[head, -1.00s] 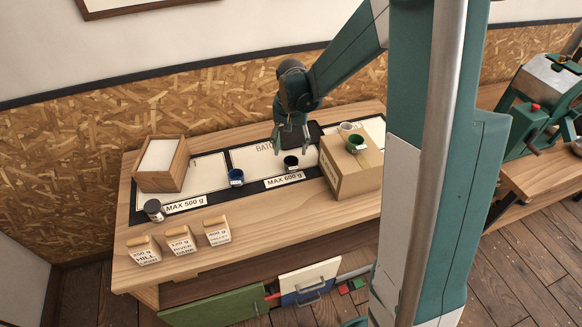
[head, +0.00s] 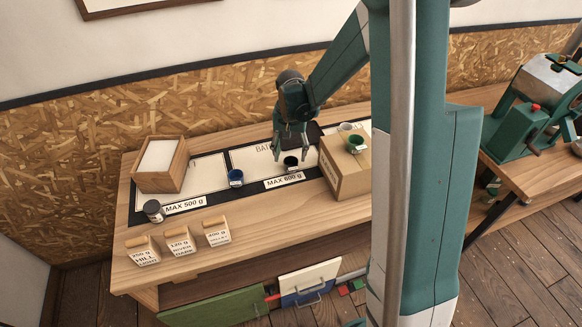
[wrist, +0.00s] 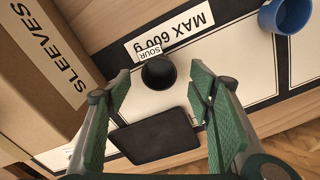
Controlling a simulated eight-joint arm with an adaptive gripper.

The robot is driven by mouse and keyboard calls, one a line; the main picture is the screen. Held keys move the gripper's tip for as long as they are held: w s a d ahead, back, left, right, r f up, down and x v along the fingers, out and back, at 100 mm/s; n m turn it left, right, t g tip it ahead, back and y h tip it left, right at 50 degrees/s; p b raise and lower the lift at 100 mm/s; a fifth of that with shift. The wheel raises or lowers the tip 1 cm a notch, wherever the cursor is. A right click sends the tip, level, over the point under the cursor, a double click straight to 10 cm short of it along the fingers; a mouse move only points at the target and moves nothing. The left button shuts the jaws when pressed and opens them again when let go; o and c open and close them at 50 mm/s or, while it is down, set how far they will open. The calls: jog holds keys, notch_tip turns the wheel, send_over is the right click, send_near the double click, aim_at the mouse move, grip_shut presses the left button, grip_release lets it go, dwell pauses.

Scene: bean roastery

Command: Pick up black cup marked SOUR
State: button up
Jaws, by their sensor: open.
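The black cup marked SOUR (wrist: 158,73) stands upright on the mat in the wrist view, with its white label facing the MAX 600 g sign. In the head view the same cup (head: 291,163) stands in the middle section of the mat. My gripper (wrist: 164,82) is open and empty, with its green fingers spread to the left and right of the line to the cup. In the head view my gripper (head: 291,156) is over the table just above and behind the cup. I cannot tell its exact height over the cup.
A blue cup (head: 236,178) stands left of the black cup. A dark flat pad (wrist: 155,136) lies near the black cup.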

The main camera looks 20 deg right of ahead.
aim_at(291, 163)
jog(key=shift+f, duration=0.3)
jog(key=shift+f, duration=2.5)
jog(key=c, duration=1)
